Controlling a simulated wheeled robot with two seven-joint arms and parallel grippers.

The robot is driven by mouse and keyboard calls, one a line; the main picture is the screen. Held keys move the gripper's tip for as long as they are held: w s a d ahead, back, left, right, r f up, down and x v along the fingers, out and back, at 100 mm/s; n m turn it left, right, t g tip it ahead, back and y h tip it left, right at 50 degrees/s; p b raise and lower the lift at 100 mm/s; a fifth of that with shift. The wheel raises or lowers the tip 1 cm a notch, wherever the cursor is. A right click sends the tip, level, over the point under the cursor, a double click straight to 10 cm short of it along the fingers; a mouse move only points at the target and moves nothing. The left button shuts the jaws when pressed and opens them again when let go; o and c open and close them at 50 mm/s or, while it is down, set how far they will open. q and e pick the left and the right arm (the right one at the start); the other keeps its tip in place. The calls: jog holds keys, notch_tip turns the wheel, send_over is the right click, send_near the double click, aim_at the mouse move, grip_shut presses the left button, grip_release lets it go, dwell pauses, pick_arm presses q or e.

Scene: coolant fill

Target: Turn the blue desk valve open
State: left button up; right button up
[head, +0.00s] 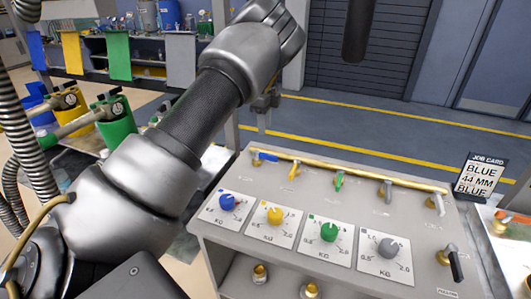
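The blue desk valve (265,157) is at the left end of the brass pipe along the back of the grey desk. Its short blue lever lies nearly sideways, roughly along the pipe. My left arm comes in from the left across the picture. My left gripper (264,105) is beyond the wrist, above and behind the blue valve, and appears apart from it. The wrist hides part of the gripper, and I cannot tell how far its fingers are apart. My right gripper is not in view.
On the same pipe are yellow (294,172), green (339,180) and grey (387,190) valves. Blue, yellow, green and grey dials are on the desk front. A dark cylinder (358,30) hangs above. Floor behind the desk is clear.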

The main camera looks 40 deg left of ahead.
pick_arm(q)
notch_tip(320, 180, down, 10)
jog(key=shift+w+f+p, duration=0.1)
jog(key=shift+f+p, duration=0.15)
jog(key=shift+p, duration=0.45)
grip_shut()
